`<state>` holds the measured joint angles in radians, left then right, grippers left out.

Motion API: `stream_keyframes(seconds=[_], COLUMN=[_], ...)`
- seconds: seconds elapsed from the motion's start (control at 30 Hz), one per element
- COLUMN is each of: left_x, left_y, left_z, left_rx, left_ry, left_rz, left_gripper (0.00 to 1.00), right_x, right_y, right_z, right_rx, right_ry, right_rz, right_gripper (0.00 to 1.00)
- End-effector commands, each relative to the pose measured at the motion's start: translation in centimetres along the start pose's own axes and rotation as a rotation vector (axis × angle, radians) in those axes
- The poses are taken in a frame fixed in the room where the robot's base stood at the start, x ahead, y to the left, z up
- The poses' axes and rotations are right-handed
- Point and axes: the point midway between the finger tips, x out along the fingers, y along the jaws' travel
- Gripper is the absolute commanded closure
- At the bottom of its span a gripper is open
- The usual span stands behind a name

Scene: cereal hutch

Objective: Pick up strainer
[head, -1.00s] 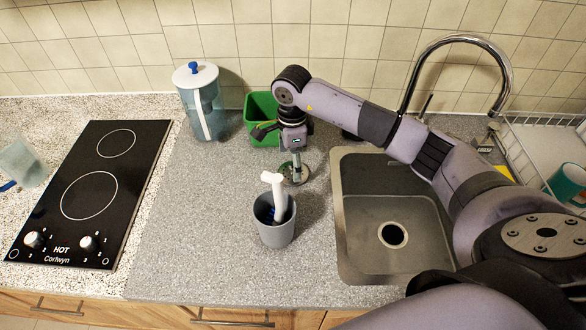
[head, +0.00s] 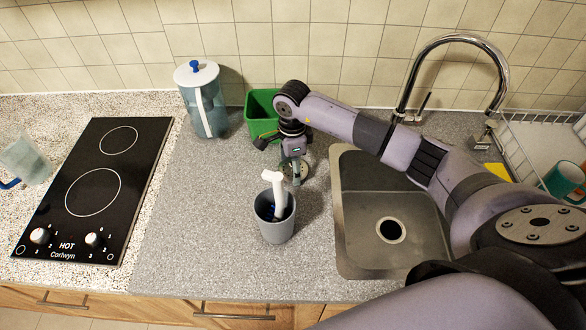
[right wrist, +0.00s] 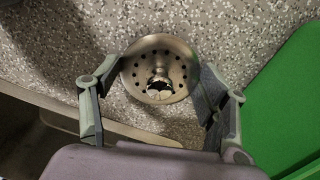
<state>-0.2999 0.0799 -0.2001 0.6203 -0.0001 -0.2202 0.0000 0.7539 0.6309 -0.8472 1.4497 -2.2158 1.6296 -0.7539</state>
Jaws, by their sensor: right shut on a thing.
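The strainer (right wrist: 150,68) is a round metal sink basket with holes and a small centre knob. In the right wrist view it lies on the speckled counter with its rim between my two fingertips. My right gripper (right wrist: 161,72) is shut on it, with a finger against each side of the rim. In the head view my right gripper (head: 297,172) points down at the counter left of the sink, and the strainer (head: 307,171) is partly hidden behind the fingers. My left gripper is not in view.
A grey cup (head: 274,228) holding a white-handled brush stands just in front of my right gripper. A green bin (head: 262,105) is behind it, a pitcher (head: 204,110) at back left. The sink (head: 385,270) lies to the right under a faucet (head: 455,40). A cooktop (head: 125,170) is left.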

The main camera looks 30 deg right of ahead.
Motion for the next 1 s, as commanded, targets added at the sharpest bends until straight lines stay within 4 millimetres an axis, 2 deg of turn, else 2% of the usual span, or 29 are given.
stream_keyframes(seconds=[0.33, 0.53, 0.63, 0.77, 1.0], left_x=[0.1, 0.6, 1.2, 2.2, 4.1], left_y=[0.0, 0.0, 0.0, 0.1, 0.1], left_z=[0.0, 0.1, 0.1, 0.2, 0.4], left_rx=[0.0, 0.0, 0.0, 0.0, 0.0], left_ry=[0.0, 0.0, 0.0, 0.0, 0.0], left_rz=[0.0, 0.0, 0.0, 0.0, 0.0], left_gripper=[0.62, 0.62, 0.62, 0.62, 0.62], right_x=[-0.2, -1.6, -3.2, -6.3, -13.1], right_y=[-0.1, -0.1, -0.2, -0.2, -0.2], right_z=[0.0, 0.0, -0.1, 0.0, 0.1], right_rx=[0.0, -0.001, 0.0, -0.001, -0.001], right_ry=[0.0, -0.001, 0.0, -0.001, -0.002], right_rz=[-0.001, -0.004, -0.006, -0.009, -0.008], right_gripper=[0.59, 0.59, 0.59, 0.59, 0.59])
